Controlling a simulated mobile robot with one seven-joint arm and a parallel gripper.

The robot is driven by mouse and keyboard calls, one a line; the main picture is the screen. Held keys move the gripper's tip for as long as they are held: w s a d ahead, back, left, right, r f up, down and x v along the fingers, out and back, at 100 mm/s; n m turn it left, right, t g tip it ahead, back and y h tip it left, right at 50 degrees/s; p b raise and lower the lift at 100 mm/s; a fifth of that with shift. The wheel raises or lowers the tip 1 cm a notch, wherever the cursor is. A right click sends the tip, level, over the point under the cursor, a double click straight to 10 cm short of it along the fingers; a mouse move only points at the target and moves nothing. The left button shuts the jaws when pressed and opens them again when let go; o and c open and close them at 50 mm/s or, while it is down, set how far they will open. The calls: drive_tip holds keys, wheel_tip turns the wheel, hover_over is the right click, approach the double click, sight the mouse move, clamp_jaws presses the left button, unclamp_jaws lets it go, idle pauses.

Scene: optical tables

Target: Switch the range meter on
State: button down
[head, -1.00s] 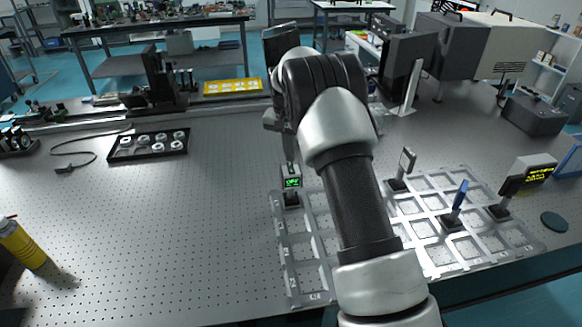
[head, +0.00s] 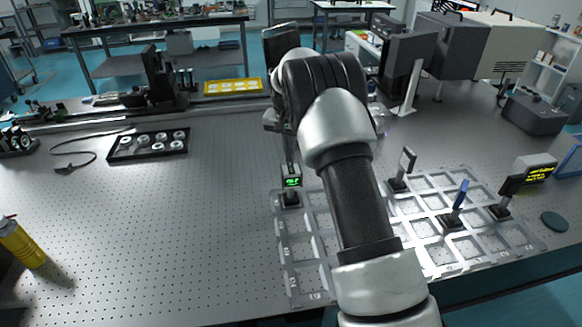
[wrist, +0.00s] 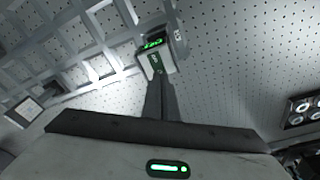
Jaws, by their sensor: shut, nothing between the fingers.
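A small meter with a lit green display (head: 291,182) stands upright in the left back part of a grey compartment tray (head: 318,297); I take it for the range meter. My gripper (head: 289,164) is right above it, pointing down, with shut, empty fingers. In the wrist view, the fingertips (wrist: 158,72) reach the meter's light top face, beside a small green mark. The meter's green display (wrist: 153,43) shows just beyond them. Whether the tips touch it, I cannot tell for sure. The display's characters are too small to read surely.
A second instrument with yellow text (head: 537,174), a blue plate (head: 460,194) and a pale square plate (head: 407,160) stand in the tray's right part. A black tray of round parts (head: 148,146) lies left. A yellow bottle (head: 20,243) stands front left.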

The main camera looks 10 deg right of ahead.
drive_tip(key=shift+f, duration=0.5)
drive_tip(key=shift+r, duration=0.1)
wheel_tip(320, 180, up, 7)
drive_tip(key=p, duration=0.4)
idle(0.5)
